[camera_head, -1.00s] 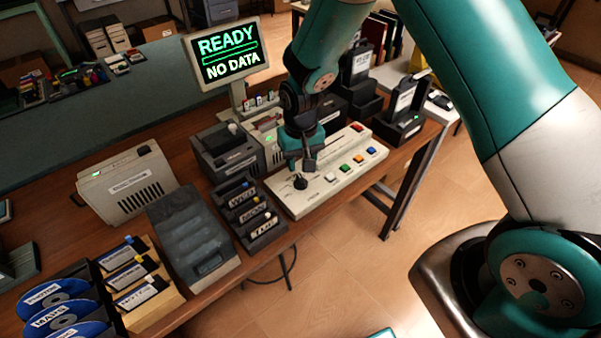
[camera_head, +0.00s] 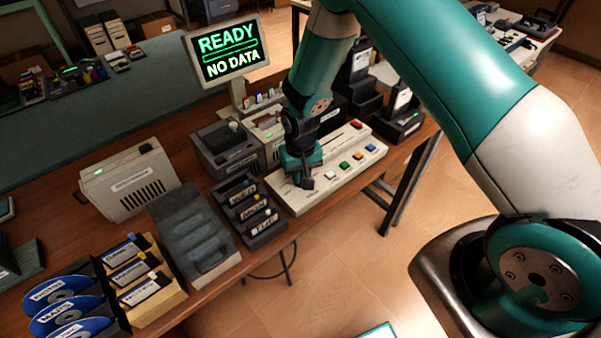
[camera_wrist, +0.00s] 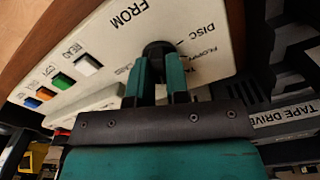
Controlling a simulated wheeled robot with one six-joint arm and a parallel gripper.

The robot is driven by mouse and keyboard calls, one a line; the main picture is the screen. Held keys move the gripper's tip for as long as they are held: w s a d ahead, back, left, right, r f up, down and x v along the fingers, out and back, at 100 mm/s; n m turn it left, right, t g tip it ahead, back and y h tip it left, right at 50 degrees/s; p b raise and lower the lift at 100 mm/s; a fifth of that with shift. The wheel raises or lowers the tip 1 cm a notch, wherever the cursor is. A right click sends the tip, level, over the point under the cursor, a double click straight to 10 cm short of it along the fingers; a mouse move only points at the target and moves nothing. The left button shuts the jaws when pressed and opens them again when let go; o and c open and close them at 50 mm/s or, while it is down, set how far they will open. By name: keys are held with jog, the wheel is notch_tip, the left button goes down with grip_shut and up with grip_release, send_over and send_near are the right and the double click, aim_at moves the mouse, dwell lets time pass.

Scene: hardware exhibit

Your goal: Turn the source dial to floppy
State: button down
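The source dial is a dark round knob (camera_wrist: 158,47) on the cream control panel (camera_head: 335,187). In the wrist view the word FROM is printed beside it, with DISC and FLOPPY at its right and further partly hidden labels nearer the gripper. My gripper (camera_wrist: 159,72) has its two teal fingers apart, one on each side of the knob's near part. Whether they press on it is unclear, and I cannot read the knob's pointing direction. In the head view my gripper (camera_head: 303,182) is down at the panel's left end and hides the dial.
White, green, orange and blue buttons (camera_head: 345,166) and a red one sit along the panel. The screen (camera_head: 228,53) reads READY, NO DATA. A labelled cartridge rack (camera_head: 250,211) stands close left of the panel. The tape drive (camera_wrist: 285,116) is near the gripper's right.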

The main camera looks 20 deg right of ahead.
jog(key=shift+n, duration=0.3)
jog(key=n+b, duration=0.1)
jog(key=n, duration=0.2)
jog(key=shift+n+b, duration=0.3)
jog(key=shift+n, duration=0.1)
jog(key=n+b, duration=0.1)
jog(key=n, duration=0.2)
jog(key=shift+n, duration=0.3)
jog(key=n, duration=0.3)
jog(key=shift+n+b, duration=0.3)
jog(key=shift+b, duration=0.05)
jog(key=n, duration=0.4)
jog(key=shift+b, duration=0.3)
jog(key=c, duration=1.1)
grip_release()
